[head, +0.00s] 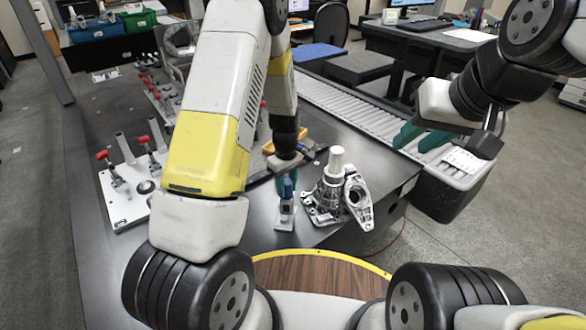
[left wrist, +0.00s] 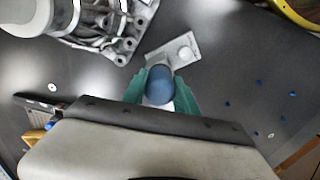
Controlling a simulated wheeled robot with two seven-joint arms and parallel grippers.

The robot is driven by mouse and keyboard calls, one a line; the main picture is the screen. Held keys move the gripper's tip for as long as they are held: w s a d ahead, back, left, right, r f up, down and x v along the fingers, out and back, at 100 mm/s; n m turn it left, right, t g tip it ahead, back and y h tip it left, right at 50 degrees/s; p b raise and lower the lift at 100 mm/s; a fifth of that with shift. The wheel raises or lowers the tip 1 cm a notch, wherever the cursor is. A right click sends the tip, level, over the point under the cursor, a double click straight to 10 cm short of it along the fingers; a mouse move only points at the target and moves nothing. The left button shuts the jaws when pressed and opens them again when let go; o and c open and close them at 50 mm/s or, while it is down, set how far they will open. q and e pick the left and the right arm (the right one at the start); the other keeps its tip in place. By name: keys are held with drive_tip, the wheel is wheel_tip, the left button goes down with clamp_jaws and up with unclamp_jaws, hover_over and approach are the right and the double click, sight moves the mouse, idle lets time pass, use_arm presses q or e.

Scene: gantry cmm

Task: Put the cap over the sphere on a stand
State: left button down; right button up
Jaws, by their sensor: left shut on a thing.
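The blue cap (head: 288,188) is between the teal fingers of my left gripper (head: 288,176), which is shut on it. In the left wrist view the cap (left wrist: 159,86) sits between both fingertips (left wrist: 160,92). A small pale metal stand (head: 285,216) is directly below the cap in the head view. Its flat plate (left wrist: 167,57) shows beyond the cap in the left wrist view. The sphere is not visible; the cap and fingers cover that spot, and I cannot tell whether the cap touches it. My right gripper (head: 423,138) is open and empty over the conveyor.
A metal casting with a pale cylinder (head: 330,187) stands just right of the stand. A plate with red-handled clamps (head: 124,202) lies on the left. The roller conveyor (head: 345,106) runs along the right side. Dark table surface is clear in front of the stand.

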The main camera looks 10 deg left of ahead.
sight(287, 181)
use_arm(q)
drive_tip(key=c, duration=0.9)
unclamp_jaws()
wheel_tip(287, 181, up, 8)
drive_tip(key=shift+f, duration=0.15)
